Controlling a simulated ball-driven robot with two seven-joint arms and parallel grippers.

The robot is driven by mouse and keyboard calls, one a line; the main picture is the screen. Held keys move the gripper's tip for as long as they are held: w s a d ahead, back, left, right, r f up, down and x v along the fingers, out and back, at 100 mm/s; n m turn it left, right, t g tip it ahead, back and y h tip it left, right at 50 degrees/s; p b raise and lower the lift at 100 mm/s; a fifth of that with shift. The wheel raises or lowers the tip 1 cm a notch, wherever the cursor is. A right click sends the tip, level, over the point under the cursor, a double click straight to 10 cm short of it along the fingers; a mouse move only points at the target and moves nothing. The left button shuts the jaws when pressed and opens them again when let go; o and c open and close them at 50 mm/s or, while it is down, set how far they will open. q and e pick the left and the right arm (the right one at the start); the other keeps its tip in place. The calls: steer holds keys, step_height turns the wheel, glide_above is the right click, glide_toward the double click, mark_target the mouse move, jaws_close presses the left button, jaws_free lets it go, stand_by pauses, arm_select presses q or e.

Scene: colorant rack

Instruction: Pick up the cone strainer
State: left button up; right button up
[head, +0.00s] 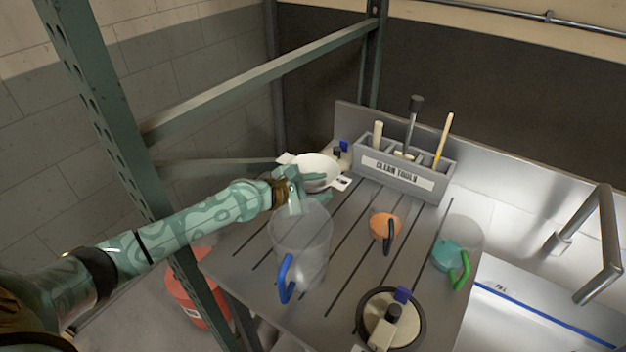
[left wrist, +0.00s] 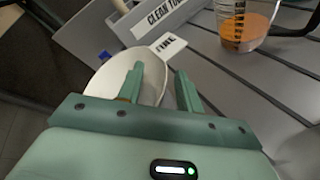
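The cone strainer (head: 316,166) is a white round bowl shape with flat paper tabs. It sits at the back left of the slatted drain table (head: 345,225). In the left wrist view the strainer (left wrist: 108,88) lies behind my left finger, and its tab reads "FINE". My left gripper (head: 316,186) is at the strainer's near side, with its fingers apart. In the left wrist view the gripper (left wrist: 161,84) has one finger over the bowl and the other beside its right edge. I cannot tell whether either finger touches it. My right gripper is not in view.
A large clear beaker with a blue handle (head: 286,278) stands just below my left gripper. An orange-filled cup (head: 384,226), a teal-filled cup (head: 447,256) and a round dark-rimmed item (head: 363,317) stand nearby. The "CLEAN TOOLS" rack (head: 400,178) is right of the strainer.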

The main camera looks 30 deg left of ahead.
arm_select(q)
steer(key=shift+s+r, duration=0.1)
steer(key=shift+c, duration=0.7)
jaws_close()
